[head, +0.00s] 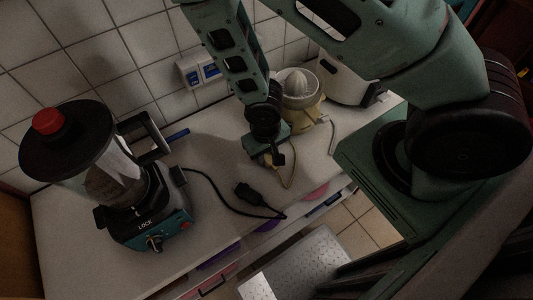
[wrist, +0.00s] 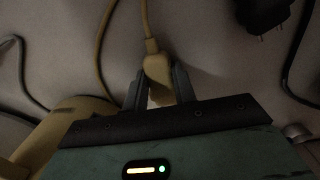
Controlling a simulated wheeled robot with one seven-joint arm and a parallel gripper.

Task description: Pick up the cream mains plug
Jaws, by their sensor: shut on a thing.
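The cream mains plug (wrist: 157,69) sits between the two fingers of my gripper (wrist: 160,88) in the wrist view. The fingers are shut on its sides, and its cream cord (wrist: 145,22) runs up from it. In the head view my gripper (head: 276,159) is low at the worktop's front part, and the cream cord (head: 291,176) shows beside it. The plug is mostly hidden there by the gripper. I cannot tell whether the plug touches the worktop.
A cream citrus juicer (head: 300,91) stands behind my gripper. A black plug (head: 249,194) with a black cord lies to the left, running from a blender (head: 125,185). A wall socket (head: 205,70) is behind.

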